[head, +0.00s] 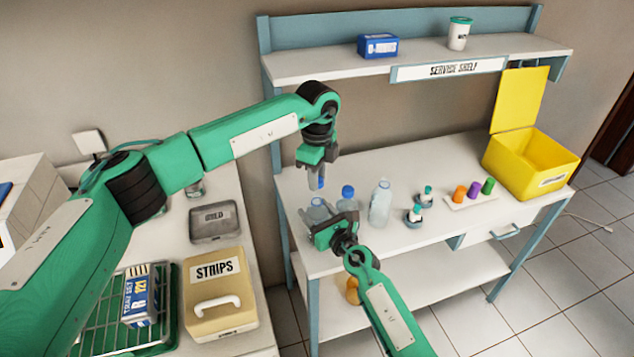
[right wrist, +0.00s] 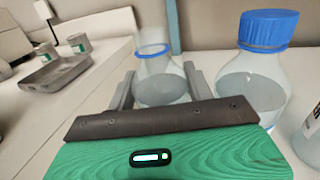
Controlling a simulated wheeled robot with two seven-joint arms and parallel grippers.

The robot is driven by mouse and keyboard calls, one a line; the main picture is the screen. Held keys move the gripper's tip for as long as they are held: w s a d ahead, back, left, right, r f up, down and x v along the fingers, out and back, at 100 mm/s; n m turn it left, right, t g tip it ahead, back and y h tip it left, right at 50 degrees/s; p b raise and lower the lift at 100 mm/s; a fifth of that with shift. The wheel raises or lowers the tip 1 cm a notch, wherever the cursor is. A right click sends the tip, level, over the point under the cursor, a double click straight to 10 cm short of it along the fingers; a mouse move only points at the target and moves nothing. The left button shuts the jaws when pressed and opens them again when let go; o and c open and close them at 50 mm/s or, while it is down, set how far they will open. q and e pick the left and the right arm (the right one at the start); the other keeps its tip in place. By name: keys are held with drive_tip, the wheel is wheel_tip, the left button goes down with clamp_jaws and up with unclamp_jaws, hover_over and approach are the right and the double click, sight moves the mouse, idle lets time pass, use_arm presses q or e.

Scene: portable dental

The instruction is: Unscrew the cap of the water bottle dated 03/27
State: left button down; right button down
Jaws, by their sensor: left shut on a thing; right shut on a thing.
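My right gripper (head: 316,222) is shut around a clear water bottle (head: 317,207) standing upright at the left end of the shelf table. In the right wrist view this bottle (right wrist: 160,80) sits between the fingers (right wrist: 157,92); its neck is open, with a blue ring and no cap. My left gripper (head: 316,180) is above it, pointing down, shut on a small blue cap (head: 321,183), apart from the bottle. A second bottle (head: 347,200) with a blue cap stands just right; it is large in the right wrist view (right wrist: 255,70). No date is readable.
A clear bottle (head: 380,205), small teal-topped bottles (head: 414,212), a rack of coloured caps (head: 470,194) and a yellow bin (head: 530,165) stand further right. The upper shelf (head: 420,62) overhangs the back. A grey tray (head: 214,222) and STRIPS box (head: 218,295) are left.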

drive_tip(key=shift+c, duration=2.4)
unclamp_jaws()
